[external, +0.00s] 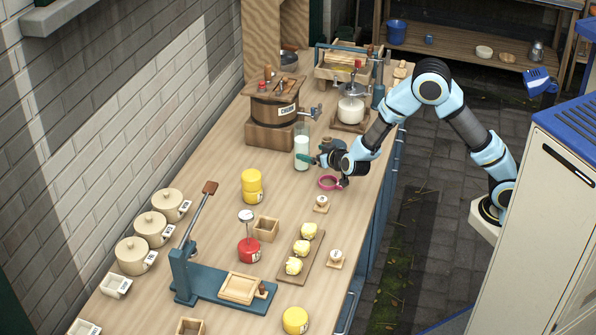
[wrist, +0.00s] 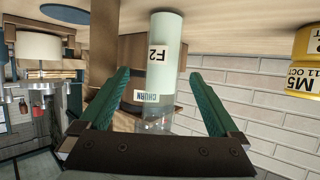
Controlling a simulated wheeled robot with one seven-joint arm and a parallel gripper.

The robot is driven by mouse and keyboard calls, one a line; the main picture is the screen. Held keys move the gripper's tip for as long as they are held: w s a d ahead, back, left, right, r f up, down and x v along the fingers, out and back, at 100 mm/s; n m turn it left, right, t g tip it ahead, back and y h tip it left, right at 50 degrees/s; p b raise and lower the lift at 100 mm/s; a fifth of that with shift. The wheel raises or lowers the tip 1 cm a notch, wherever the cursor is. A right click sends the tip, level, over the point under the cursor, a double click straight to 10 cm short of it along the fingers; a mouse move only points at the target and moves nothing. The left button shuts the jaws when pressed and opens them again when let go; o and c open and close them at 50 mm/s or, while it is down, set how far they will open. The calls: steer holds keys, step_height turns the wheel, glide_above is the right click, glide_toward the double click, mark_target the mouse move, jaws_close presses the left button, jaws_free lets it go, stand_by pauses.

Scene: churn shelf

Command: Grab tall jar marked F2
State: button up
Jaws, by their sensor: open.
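The tall jar marked F2 (external: 302,150) is a clear glass cylinder with pale milky contents. It stands upright on the wooden bench, in front of the churn. In the wrist view, which is upside down, the jar (wrist: 163,75) shows its F2 label between my two green fingers. My gripper (external: 314,159) is open, level with the jar and close on its right side. In the wrist view my gripper (wrist: 159,76) has a gap on both sides of the jar. Whether the fingertips reach past the jar's sides is hard to tell.
A wooden churn (external: 272,108) stands right behind the jar. A glass vessel with a white filling (external: 351,108) is at the back right. A magenta ring (external: 329,183) lies near my gripper. Stacked yellow tins (external: 252,186) stand in front, left of clear bench.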

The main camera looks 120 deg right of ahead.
mark_target(307, 151)
steer(key=x, duration=0.4)
steer(key=shift+d+p, duration=0.1)
steer(key=shift+p, duration=0.3)
steer(key=shift+p+x, duration=1.15)
steer(key=shift+x, duration=1.5)
steer(key=shift+w+r, duration=0.1)
steer(key=shift+w, duration=0.1)
jaws_close()
steer(key=shift+r, duration=0.1)
